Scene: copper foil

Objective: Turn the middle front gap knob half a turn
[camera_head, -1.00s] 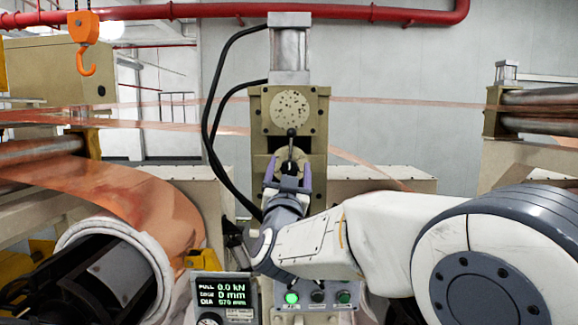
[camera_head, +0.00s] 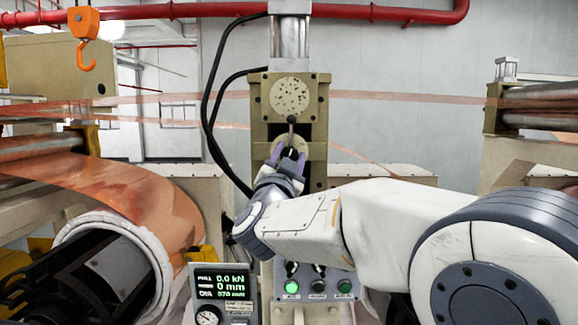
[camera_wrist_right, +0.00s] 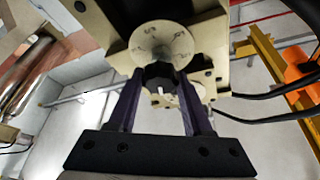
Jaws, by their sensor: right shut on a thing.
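The gap knob (camera_wrist_right: 158,75) is dark and lobed, with a pale pointer mark, and stands in front of a pale round dial with markings (camera_wrist_right: 160,42) in the right wrist view. My right gripper (camera_wrist_right: 159,80) is shut on the knob, one purple-grey finger on each side. In the head view my right gripper (camera_head: 290,160) reaches the front of the beige machine block (camera_head: 257,122). The fingers mostly hide the knob there, and part of the pale dial (camera_head: 291,143) shows behind it. The knob's exact angle cannot be read. My left gripper is not in view.
A small black-topped lever (camera_head: 291,121) stands just above the gripper. Below are a switch panel with a lit green button (camera_head: 291,288) and a display (camera_head: 222,284). Copper foil (camera_head: 120,190) and a roll lie left; black cables (camera_head: 207,110) hang beside the block.

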